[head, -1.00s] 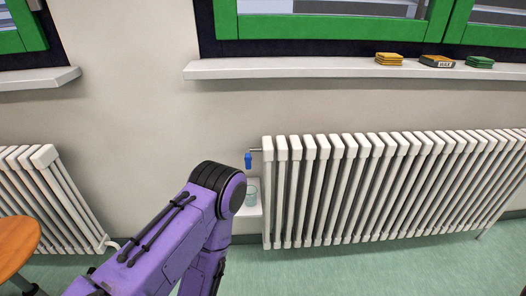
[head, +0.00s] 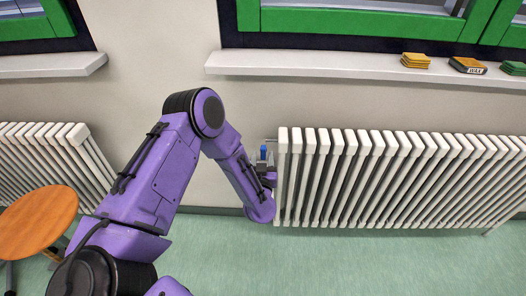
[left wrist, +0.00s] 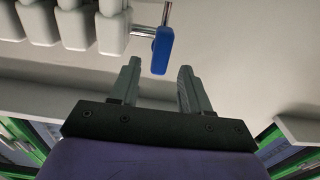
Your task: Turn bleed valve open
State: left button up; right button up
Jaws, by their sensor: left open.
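The bleed valve has a blue handle (head: 263,152) on a thin metal stem at the upper left end of the white radiator (head: 350,165). In the left wrist view the blue handle (left wrist: 162,48) hangs from the stem beside the radiator's end (left wrist: 111,30). My left gripper (head: 264,166) is at the valve, partly hidden by my purple arm. In the left wrist view its two grey fingers (left wrist: 159,70) are apart, with the handle's near end showing between the tips. I cannot tell whether they touch it. My right gripper is out of view.
A white window sill (head: 380,78) runs above the radiator, with yellow sponges (head: 415,61), a dark box (head: 467,65) and a green stack (head: 513,68). A second radiator (head: 45,160) and a round wooden stool (head: 38,221) are at left. Green floor (head: 350,260) lies open in front.

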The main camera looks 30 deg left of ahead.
aim_at(263, 152)
pick_arm(q)
jog(key=shift+x, duration=1.3)
grip_shut()
